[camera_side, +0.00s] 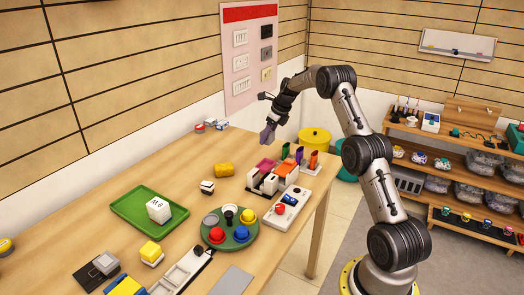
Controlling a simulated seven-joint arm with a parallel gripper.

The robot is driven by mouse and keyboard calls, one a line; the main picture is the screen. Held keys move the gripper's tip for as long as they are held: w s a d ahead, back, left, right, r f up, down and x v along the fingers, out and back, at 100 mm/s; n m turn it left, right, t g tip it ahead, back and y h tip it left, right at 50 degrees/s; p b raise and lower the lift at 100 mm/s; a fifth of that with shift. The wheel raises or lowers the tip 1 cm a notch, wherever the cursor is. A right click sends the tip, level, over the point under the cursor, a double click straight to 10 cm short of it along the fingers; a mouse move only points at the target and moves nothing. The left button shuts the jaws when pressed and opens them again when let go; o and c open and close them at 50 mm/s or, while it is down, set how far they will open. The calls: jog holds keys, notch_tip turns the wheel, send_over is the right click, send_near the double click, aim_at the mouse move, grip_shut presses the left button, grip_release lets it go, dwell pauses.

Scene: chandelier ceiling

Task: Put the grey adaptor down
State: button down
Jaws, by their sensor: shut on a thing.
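My gripper (272,121) is shut on the grey adaptor (267,134), which looks slightly purplish grey here. It hangs in the air over the far part of the wooden table (185,165), in front of the pink wall panel. The adaptor is clear of the table surface as far as this view shows. The fingertips are small and partly hidden by the adaptor and the wrist.
A green tray (128,208) holds a white cube. A round green plate (238,244) carries coloured knobs. A white rack (265,184) stands near the right edge. Bare wood lies left of the yellow block.

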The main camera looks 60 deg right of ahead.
send_over(259, 156)
jog(key=s, duration=0.2)
jog(key=f, duration=0.6)
jog(key=shift+w, duration=0.25)
jog(key=shift+w+d+f, duration=0.1)
jog(key=shift+f, duration=1.6)
jog(key=shift+f, duration=0.15)
jog(key=shift+c, duration=1)
grip_release()
